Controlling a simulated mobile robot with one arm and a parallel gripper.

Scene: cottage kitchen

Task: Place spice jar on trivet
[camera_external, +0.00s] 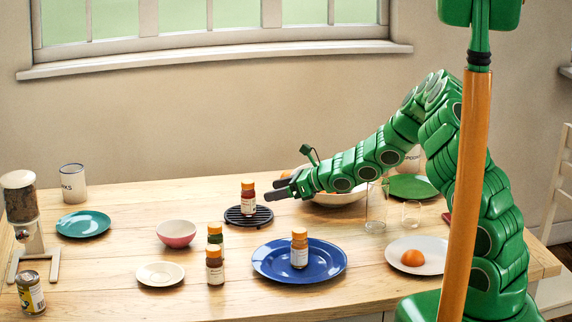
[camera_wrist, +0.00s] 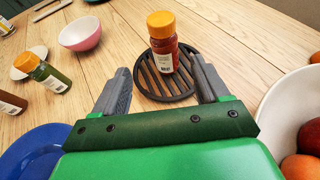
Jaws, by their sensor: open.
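A spice jar (camera_external: 248,198) with an orange lid and red-brown contents stands upright on the round black slatted trivet (camera_external: 235,217). In the wrist view the jar (camera_wrist: 162,45) stands on the trivet (camera_wrist: 150,84), between and beyond the two fingertips. My gripper (camera_external: 279,190) is open and empty, just right of the jar in the external view. In the wrist view my gripper (camera_wrist: 163,80) shows its grey fingers spread apart, not touching the jar. Another orange-lidded jar (camera_external: 299,248) stands on the blue plate (camera_external: 270,270).
Two more spice jars, one green (camera_external: 215,235) and one brown (camera_external: 215,266), stand left of the blue plate. A pink bowl (camera_external: 176,233) is left of them. A large fruit bowl (camera_wrist: 290,105) is close on the right. Glasses (camera_external: 376,210) stand farther right.

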